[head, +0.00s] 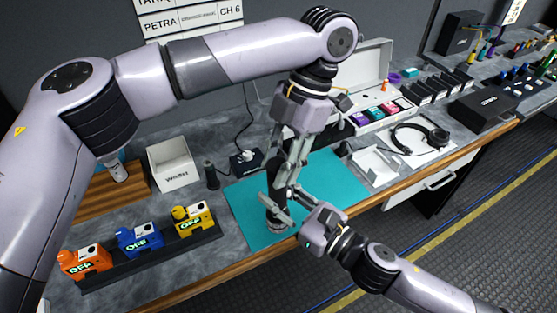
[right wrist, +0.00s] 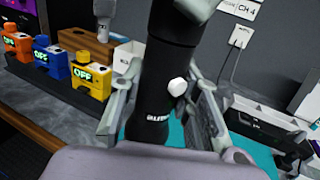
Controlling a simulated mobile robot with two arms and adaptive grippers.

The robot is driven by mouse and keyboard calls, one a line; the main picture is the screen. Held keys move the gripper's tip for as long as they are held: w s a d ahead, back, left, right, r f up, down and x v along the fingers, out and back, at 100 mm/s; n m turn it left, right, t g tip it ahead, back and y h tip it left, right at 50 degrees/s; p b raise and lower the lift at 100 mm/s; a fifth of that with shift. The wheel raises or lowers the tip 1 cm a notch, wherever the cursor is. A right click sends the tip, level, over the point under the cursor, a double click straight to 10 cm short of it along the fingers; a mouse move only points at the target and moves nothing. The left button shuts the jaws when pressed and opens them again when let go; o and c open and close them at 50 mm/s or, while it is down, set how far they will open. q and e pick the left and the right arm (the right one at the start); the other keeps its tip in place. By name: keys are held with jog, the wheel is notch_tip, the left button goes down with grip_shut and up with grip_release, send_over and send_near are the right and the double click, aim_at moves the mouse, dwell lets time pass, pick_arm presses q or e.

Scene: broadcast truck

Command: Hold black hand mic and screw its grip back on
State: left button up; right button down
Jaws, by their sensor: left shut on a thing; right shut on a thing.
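The black hand mic (head: 275,175) stands roughly upright above the teal mat (head: 335,185), partly hidden by my grippers. In the right wrist view it is a thick black cylinder (right wrist: 160,85) with a white knob on its side and pale lettering lower down. A seam crosses it near the top; I cannot tell whether the parts there are joined. My left gripper (head: 287,178) comes down from above and is shut on the mic. My right gripper (head: 280,206) is shut around the mic lower down; its fingers flank the cylinder in the right wrist view (right wrist: 163,118).
Orange, blue (head: 139,239) and yellow packs sit in a black rack at front left. A white bin (head: 173,166) and wooden block (head: 105,196) stand behind. Headphones (head: 420,139) and an open case (head: 362,70) are to the right. The mat's right side is clear.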

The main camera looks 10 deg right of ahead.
pick_arm(q)
jog(key=shift+w+a+m+t, duration=0.1)
jog(key=shift+m+t, duration=0.3)
jog(key=shift+m, duration=0.8)
jog(key=o, duration=1)
jog(key=shift+c, duration=0.3)
